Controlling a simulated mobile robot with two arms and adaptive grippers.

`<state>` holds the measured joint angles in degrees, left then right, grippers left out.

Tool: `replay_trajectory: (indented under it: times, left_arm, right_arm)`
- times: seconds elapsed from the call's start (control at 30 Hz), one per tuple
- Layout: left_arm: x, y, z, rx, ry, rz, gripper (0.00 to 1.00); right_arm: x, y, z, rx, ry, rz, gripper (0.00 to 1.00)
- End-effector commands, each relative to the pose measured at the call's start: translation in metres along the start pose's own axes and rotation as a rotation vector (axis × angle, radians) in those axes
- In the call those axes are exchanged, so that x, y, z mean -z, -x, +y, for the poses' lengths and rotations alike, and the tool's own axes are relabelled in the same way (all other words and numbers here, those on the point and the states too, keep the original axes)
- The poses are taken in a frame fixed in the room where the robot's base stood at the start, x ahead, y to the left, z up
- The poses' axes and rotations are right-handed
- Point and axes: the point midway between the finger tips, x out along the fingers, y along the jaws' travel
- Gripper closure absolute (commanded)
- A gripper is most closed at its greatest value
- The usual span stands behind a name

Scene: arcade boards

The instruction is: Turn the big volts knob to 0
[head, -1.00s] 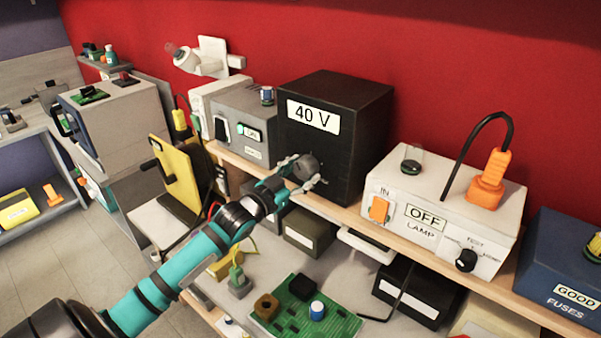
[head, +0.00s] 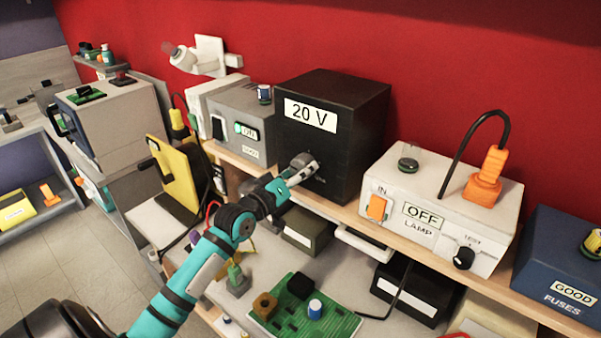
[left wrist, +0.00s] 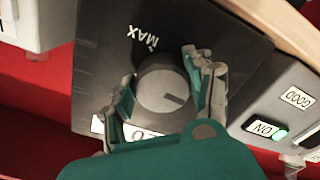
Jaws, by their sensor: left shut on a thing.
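The big volts knob (left wrist: 164,88) is a round grey knob on the front of a black box (head: 357,103). The box's white display (head: 311,115) reads 20 V. My left gripper (head: 303,170) is at the knob in the head view. In the left wrist view my left gripper (left wrist: 162,90) has one finger on each side of the knob and is shut on it. A dark pointer line shows on the knob face, and the word MAX is printed beside it. The knob is mostly hidden by the gripper in the head view. My right gripper is not in view.
A grey box (head: 240,130) showing ON stands to the left. A green circuit board (head: 305,318) lies on the bench below.

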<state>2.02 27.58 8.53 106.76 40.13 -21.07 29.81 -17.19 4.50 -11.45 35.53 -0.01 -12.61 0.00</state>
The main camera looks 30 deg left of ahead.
Motion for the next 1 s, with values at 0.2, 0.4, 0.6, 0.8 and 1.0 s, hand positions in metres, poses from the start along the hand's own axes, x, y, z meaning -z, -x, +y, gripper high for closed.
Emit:
replay_trajectory:
  times: [0.2, 0.4, 0.6, 0.8, 1.0]
  left_arm:
    - [-0.0026, 0.0001, 0.001, 0.003, 0.212, -0.005, 0.79]
    - [-0.0021, 0.0001, 0.0027, 0.003, 0.4, -0.004, 0.79]
    - [-0.0014, 0.0, 0.0044, 0.003, 0.578, -0.005, 0.79]
    - [-0.0009, 0.0001, 0.0052, 0.004, 0.722, -0.006, 0.79]
    - [0.0, 0.0, 0.0056, 0.004, 0.82, -0.005, 0.79]
  right_arm:
    - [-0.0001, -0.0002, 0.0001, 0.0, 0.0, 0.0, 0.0]
    - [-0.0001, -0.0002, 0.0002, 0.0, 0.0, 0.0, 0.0]
    - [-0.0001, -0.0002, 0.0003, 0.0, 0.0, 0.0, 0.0]
    - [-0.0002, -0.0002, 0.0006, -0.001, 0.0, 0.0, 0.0]
    - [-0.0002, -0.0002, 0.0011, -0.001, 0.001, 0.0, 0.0]
